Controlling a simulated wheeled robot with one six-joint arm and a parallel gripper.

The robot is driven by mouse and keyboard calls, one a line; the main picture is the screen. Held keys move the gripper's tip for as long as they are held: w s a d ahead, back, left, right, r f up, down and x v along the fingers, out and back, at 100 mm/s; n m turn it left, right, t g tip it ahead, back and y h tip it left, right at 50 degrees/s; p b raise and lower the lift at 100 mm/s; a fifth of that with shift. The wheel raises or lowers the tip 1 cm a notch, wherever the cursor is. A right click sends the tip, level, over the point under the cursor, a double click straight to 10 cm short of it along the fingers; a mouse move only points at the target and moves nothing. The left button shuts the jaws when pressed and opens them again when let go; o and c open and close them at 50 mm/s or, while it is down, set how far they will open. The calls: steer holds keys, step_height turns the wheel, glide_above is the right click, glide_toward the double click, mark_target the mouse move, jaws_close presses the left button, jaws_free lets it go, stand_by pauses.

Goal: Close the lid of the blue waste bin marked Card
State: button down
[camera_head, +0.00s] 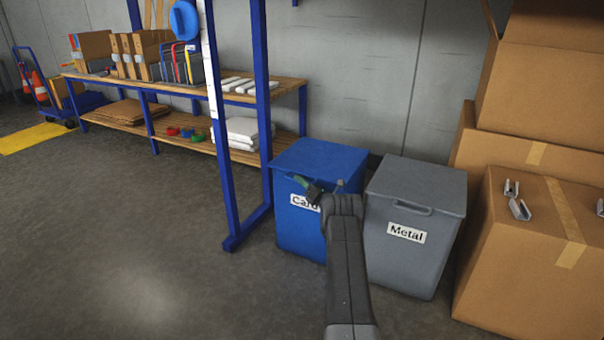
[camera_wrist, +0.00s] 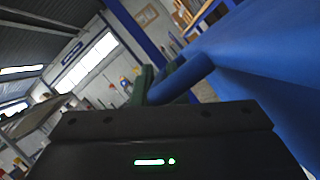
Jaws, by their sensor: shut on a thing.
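The blue bin (camera_head: 300,235) stands on the floor, with a white "Card" label (camera_head: 305,203) on its front, partly covered by my arm. Its blue lid (camera_head: 318,155) lies across the top; I see no clear gap, but part of the front edge is hidden. My gripper (camera_head: 320,187) is at the lid's front edge. In the wrist view, my gripper (camera_wrist: 150,82) has green fingers shut on a rounded blue bar, the lid's handle (camera_wrist: 185,78). A broad blue surface of the bin (camera_wrist: 270,60) fills the right side there.
A grey bin marked Metal (camera_head: 405,250) stands close on the right. Stacked cardboard boxes (camera_head: 530,255) are beyond it. A blue-framed shelf rack (camera_head: 228,170) stands close on the left. The floor (camera_head: 130,240) at front left is clear.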

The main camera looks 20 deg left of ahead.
steer(key=shift+f, duration=0.4)
steer(key=shift+f, duration=0.1)
steer(key=c, duration=1.5)
jaws_free()
steer(key=shift+o, duration=0.2)
steer(key=shift+d, duration=0.1)
steer(key=shift+s+d, duration=0.1)
steer(key=shift+d, duration=0.2)
steer(key=p+v, duration=0.4)
steer(key=v, duration=0.9)
steer(key=shift+f, duration=0.15)
steer(key=shift+a, duration=0.15)
